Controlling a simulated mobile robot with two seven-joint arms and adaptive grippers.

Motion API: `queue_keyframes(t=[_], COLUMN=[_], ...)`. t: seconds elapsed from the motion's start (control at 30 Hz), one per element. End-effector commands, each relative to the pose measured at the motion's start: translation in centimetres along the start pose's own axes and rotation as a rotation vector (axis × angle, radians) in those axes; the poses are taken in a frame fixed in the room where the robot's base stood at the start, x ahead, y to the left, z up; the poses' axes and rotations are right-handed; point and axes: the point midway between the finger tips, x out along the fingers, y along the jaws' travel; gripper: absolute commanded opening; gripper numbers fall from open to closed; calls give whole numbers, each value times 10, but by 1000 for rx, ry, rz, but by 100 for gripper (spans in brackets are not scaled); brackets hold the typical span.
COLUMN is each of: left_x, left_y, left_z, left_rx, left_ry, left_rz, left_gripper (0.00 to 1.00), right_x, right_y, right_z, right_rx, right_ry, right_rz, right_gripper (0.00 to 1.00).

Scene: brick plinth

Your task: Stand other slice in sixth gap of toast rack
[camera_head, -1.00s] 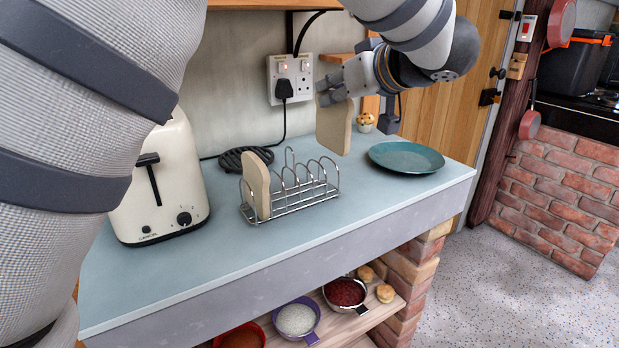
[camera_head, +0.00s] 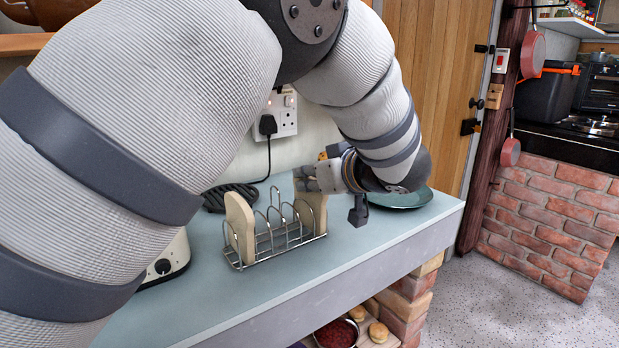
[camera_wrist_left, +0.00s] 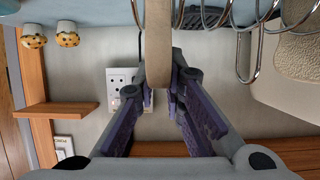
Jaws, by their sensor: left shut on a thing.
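The toast rack (camera_head: 268,255) is a silver wire stand on the blue-grey worktop. One bread slice (camera_head: 240,226) stands upright in its left end. My left gripper (camera_head: 314,182) is shut on the other slice (camera_head: 316,208), holding it upright at the rack's right end. I cannot tell whether its lower edge rests on the rack's base. In the left wrist view the held slice (camera_wrist_left: 158,55) is seen edge-on between my fingers (camera_wrist_left: 159,96), beside the wire loops of the rack (camera_wrist_left: 217,20). My right gripper is not in view.
A teal plate (camera_head: 405,199) lies behind my left wrist. The cream toaster (camera_head: 172,258) is mostly hidden by my arm. A black cable coil (camera_head: 222,197) lies behind the rack. The worktop in front of the rack is clear. Muffins (camera_wrist_left: 67,33) show in the left wrist view.

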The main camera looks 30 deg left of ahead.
Motion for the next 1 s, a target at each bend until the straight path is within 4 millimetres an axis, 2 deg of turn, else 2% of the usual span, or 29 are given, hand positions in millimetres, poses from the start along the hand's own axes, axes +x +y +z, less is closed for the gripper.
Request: queue_keyframes(t=[0.1,0.13,0.2,0.53,0.67,0.9,1.0], left_x=[1,1,1,-2,-29,-94,-110], left_y=[0,0,0,0,0,0,0], left_z=[3,2,2,-1,-3,-3,-2], left_rx=[1,1,1,-1,-4,-2,-2], left_ry=[0,0,0,0,2,2,1], left_rz=[0,0,0,1,4,4,2], left_gripper=[0,17,30,30,30,30,30], right_x=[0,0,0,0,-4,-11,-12], right_y=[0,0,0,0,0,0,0], right_z=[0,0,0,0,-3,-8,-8], right_rx=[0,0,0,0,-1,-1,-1], right_ry=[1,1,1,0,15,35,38], right_rz=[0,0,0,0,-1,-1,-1], right_gripper=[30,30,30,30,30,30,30])
